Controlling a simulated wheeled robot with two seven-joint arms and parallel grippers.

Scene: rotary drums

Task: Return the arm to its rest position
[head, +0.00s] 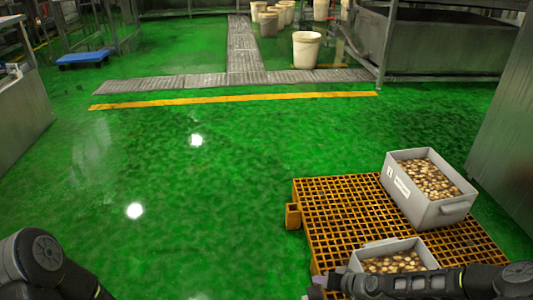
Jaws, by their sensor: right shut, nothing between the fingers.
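My right arm comes in from the lower right, and its dark gripper (322,287) shows at the bottom edge. The gripper is shut and empty, over the near left part of an orange grid pallet (340,208). A grey crate (370,249) of small brownish round pieces stands on the pallet just behind my right arm, which hides its front. My left arm shows only as a dark link (38,262) in the lower left corner. The left gripper is out of view.
A second grey crate (455,212) of similar pieces stands at the pallet's right. The green floor (180,210) on the left and in the middle is clear. White buckets (306,49) stand far back, a blue platform (84,58) far left. A metal cabinet (510,130) bounds the right.

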